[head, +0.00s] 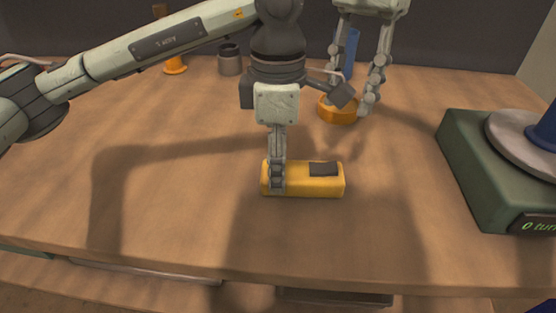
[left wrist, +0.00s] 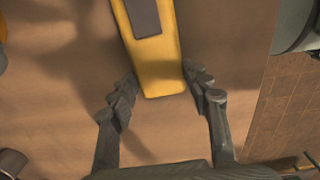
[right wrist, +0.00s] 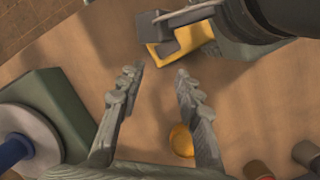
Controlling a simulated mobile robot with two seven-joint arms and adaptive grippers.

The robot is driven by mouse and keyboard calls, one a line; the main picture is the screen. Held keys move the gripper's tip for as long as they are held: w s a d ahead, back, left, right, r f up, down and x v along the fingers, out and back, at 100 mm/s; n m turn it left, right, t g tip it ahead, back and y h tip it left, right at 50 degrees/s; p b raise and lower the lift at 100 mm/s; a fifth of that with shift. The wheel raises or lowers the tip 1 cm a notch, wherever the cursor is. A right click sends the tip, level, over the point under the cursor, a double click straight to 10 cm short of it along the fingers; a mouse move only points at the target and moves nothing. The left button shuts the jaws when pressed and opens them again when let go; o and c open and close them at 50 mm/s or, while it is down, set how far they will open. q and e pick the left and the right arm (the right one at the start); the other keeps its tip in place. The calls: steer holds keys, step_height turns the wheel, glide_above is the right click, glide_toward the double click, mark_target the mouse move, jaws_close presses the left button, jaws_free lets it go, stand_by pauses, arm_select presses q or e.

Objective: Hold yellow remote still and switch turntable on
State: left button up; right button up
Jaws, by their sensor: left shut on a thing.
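The yellow remote (head: 310,186) lies flat on the table with a dark pad (head: 323,168) on top, right of its middle. My left gripper (head: 277,184) comes down over its left end and is shut on it; the left wrist view shows the fingers on both sides of the remote (left wrist: 160,75). My right gripper (head: 352,104) is open and empty above the table behind the remote; its spread fingers show in the right wrist view (right wrist: 158,72). The turntable, a green box (head: 470,165) with a grey platter (head: 510,150) and a blue part, stands at the right. Its display is cut off.
An orange round object (head: 338,112) sits on the table by my right gripper's fingers. A blue object (head: 349,50) stands behind them. An orange cone-like object (head: 174,66) and a grey jar (head: 230,63) stand at the back. Bare table lies between remote and turntable.

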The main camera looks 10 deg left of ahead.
arm_select(q)
steer(key=c, duration=0.4)
arm_select(e)
steer(key=shift+c, duration=0.2)
steer(key=shift+m, duration=0.4)
steer(key=c, duration=0.5)
steer(key=shift+d+m, duration=0.2)
steer(key=shift+m, duration=0.4)
steer(key=shift+c, duration=1.1)
steer(key=m, duration=0.2)
steer(key=m+y, duration=0.1)
steer(key=m, duration=0.1)
steer(key=d+m, duration=0.1)
steer(key=m, duration=0.2)
steer(key=shift+s+r+y, duration=0.2)
steer(key=shift+y, duration=0.1)
jaws_close()
steer(key=s+d+r+n+t+y, duration=0.1)
steer(key=d+n+y, duration=0.1)
steer(key=n, duration=1.5)
steer(key=s+d+r+n+t+y, duration=0.1)
steer(key=d+r+n+y, duration=0.1)
steer(key=n, duration=1.6)
steer(key=shift+s+d+t+y, duration=0.3)
steer(key=shift+d+t+y, duration=0.1)
steer(key=shift+d+y, duration=0.1)
